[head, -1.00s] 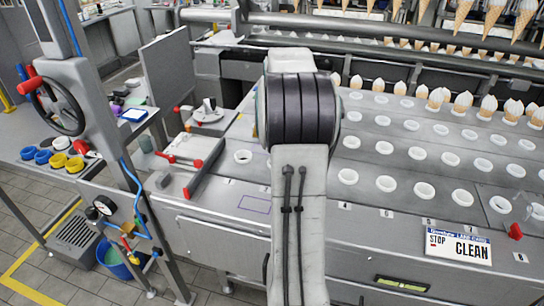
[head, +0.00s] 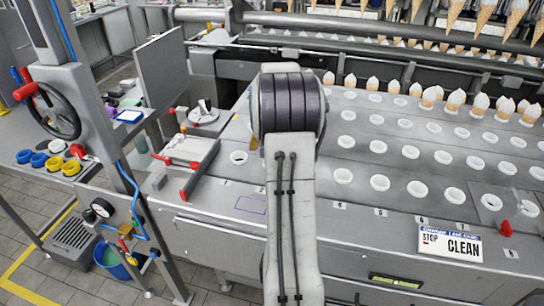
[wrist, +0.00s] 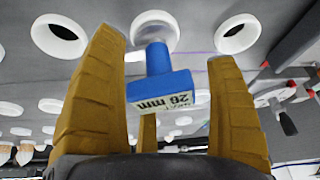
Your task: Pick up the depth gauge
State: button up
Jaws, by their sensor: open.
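The depth gauge (wrist: 163,88) is a blue piece with a stem and a block bearing a white label marked "26 mm". In the wrist view it stands between the yellow-brown fingers of my gripper (wrist: 165,46). The fingers are spread, with visible gaps on both sides of the gauge. Its stem end meets a white ring (wrist: 155,30) in the grey plate; I cannot tell how deep it sits.
Rows of white-ringed holes cover the grey plate (head: 255,187). Several filled cones (head: 456,97) stand along its back, and more hang above. A "STOP CLEAN" sign (head: 450,243) lies at the right front. A handwheel post (head: 75,125) stands at left.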

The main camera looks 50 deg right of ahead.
jog(key=c, duration=1.5)
